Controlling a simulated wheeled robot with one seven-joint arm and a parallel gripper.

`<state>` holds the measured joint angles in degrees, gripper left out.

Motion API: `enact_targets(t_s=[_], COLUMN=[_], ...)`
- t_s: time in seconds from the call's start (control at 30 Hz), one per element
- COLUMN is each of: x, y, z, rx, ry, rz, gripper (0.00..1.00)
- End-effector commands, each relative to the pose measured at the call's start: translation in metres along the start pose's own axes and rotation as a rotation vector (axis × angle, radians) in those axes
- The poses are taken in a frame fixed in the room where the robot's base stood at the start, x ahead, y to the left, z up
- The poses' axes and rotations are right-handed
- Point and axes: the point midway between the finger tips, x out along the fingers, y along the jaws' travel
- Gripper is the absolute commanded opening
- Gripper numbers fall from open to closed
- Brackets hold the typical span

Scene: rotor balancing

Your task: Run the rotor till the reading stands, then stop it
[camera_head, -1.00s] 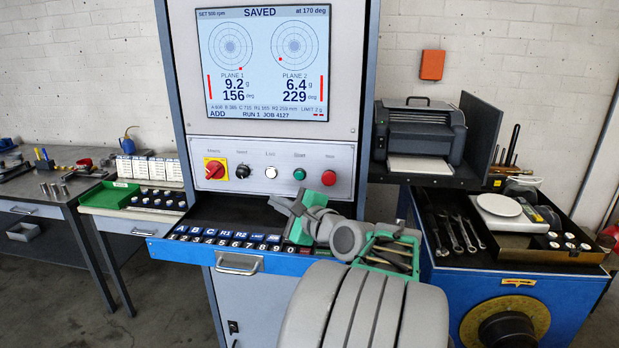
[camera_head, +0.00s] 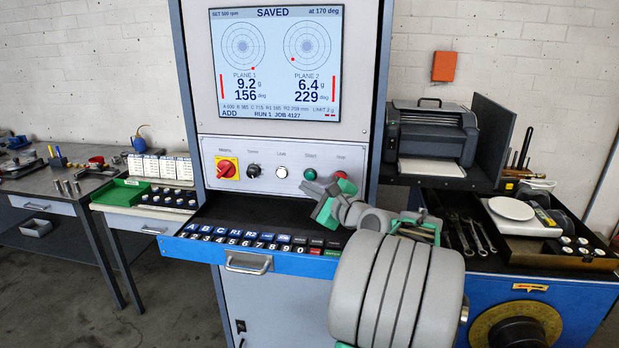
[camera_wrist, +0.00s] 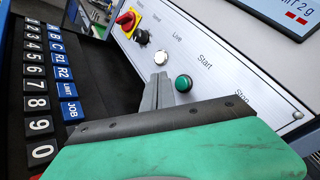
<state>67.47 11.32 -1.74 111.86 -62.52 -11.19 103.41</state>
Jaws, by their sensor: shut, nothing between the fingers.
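The screen (camera_head: 278,65) reads SAVED, "at 170 deg", 9.2 g at 156 deg for plane 1 and 6.4 g at 229 deg for plane 2, with RUN 1 and ADD below. Under it, the button panel (camera_head: 280,170) holds a red rotary switch (camera_head: 227,168), a black knob (camera_head: 254,171), a white button (camera_head: 282,172), a green Start button (camera_head: 310,174) and a red Stop button (camera_head: 341,175). My gripper (camera_head: 311,187) is shut and empty, just below the Start button. In the wrist view, its fingertips (camera_wrist: 158,82) are close to the green button (camera_wrist: 183,83); contact cannot be told. The rotor is not identifiable.
A keyboard drawer (camera_head: 250,245) juts out under the panel, below my gripper. A printer (camera_head: 430,130) stands on a shelf at right, above a blue bench with wrenches and a scale (camera_head: 512,208). A green tray (camera_head: 122,192) lies at left.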

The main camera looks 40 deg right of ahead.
Motion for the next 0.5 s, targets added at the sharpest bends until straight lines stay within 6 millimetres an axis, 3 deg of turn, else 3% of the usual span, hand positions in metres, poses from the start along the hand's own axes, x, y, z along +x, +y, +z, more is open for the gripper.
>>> enact_targets(t_s=[0.2,0.5], x=[0.017,0.021], y=[-0.014,-0.015], z=[-0.011,-0.015], rx=[0.001,0.000], ry=[0.000,0.000], rz=[0.002,0.001], gripper=[0.00,0.00])
